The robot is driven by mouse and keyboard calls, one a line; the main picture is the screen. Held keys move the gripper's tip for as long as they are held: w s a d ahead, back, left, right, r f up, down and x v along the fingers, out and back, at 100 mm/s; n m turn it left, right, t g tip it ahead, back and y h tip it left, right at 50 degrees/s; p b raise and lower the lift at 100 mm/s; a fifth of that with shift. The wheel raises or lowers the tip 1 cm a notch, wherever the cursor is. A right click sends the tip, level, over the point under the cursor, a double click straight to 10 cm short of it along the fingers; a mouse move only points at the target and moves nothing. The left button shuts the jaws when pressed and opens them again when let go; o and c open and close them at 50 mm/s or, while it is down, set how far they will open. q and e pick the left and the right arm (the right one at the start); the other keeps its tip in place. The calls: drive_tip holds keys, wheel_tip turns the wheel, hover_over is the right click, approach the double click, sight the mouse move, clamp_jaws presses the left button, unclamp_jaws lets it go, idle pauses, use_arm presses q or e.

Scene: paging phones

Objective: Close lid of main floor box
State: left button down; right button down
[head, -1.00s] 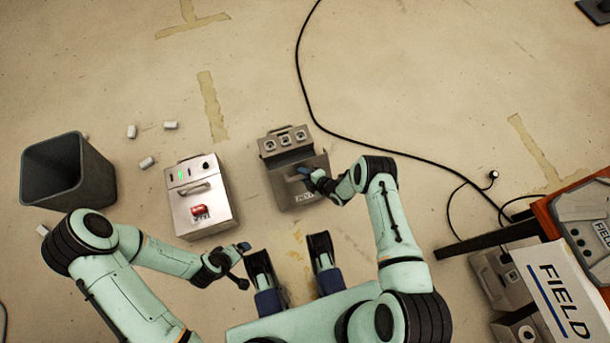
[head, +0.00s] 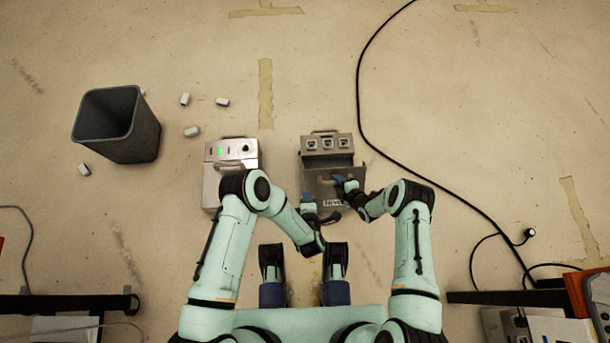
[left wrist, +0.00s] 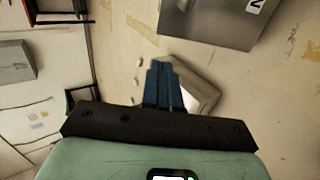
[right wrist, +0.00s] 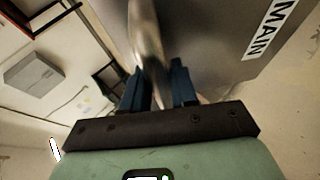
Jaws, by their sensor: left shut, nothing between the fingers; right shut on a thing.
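The main floor box (head: 313,162) is a grey metal case with a row of three sockets at its far end, right of centre in the head view. Its front panel, apparently the lid, carries a "MAIN" label, clear in the right wrist view (right wrist: 268,38). My right gripper (head: 340,181) is shut over this panel on a shiny metal part, apparently a handle; the fingers (right wrist: 158,85) partly hide the grip. My left gripper (head: 308,202) is shut and empty near the box's front left corner.
A light metal box (head: 229,150) with a green light stands close to the left, partly hidden by my left arm. A grey bin (head: 130,135) and several small white pieces lie farther left. A black cable (head: 365,100) curves past the right side.

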sight(304, 170)
use_arm(q)
drive_tip(key=x, duration=1.3)
drive_tip(key=shift+w+f, duration=0.15)
drive_tip(key=shift+w, duration=0.15)
use_arm(e)
drive_tip(key=shift+d, duration=0.1)
use_arm(q)
drive_tip(key=shift+w, duration=0.1)
drive_tip(key=shift+w+f+g, duration=0.2)
drive_tip(key=shift+w+g, duration=0.1)
drive_tip(key=shift+w, duration=0.4)
use_arm(e)
drive_tip(key=shift+s, duration=0.1)
drive_tip(key=c, duration=1)
unclamp_jaws()
drive_tip(key=shift+f, duration=0.1)
drive_tip(key=shift+o, duration=0.2)
